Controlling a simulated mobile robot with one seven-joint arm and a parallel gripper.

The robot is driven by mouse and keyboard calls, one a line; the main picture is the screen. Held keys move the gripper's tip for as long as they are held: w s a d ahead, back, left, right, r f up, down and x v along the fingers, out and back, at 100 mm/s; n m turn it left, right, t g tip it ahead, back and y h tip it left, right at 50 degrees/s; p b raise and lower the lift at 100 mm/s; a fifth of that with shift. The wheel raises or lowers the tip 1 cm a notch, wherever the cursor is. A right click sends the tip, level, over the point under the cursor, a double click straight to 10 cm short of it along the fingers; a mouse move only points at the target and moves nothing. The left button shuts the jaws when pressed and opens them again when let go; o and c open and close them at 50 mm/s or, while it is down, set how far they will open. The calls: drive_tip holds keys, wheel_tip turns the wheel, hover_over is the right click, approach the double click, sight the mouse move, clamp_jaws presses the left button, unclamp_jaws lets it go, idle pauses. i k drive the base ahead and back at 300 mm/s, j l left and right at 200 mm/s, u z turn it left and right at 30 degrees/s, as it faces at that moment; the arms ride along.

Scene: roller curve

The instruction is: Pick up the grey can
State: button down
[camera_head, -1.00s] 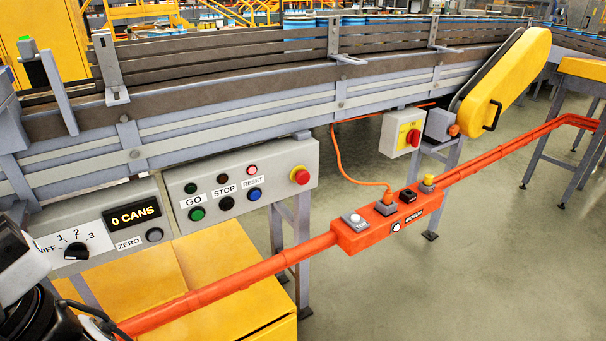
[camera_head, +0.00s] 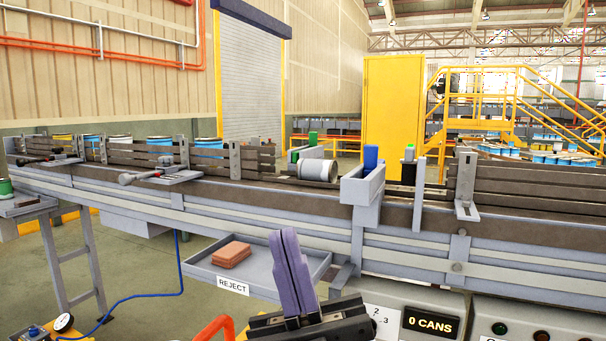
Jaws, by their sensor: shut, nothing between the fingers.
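The grey can (camera_head: 320,171) lies on its side on the conveyor (camera_head: 262,189), in a gap between the upper side rails. One round end faces right. My gripper (camera_head: 283,234) is in front of the conveyor, low in the middle of the view. Its two purple fingers point upward and are shut together with nothing between them. It is apart from the can, which appears above and to the right of the fingertips.
A grey box with a blue block (camera_head: 371,158) is right of the can, on the conveyor's near side. A REJECT tray (camera_head: 205,275) with reddish plates sits behind my gripper. Clamp handles (camera_head: 150,176) stick out at left. A 0 CANS panel (camera_head: 430,323) is lower right.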

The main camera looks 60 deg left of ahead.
sight(321, 170)
drive_tip(key=u, duration=1.55)
drive_tip(key=i+j, duration=0.2)
drive_tip(key=j, duration=0.1)
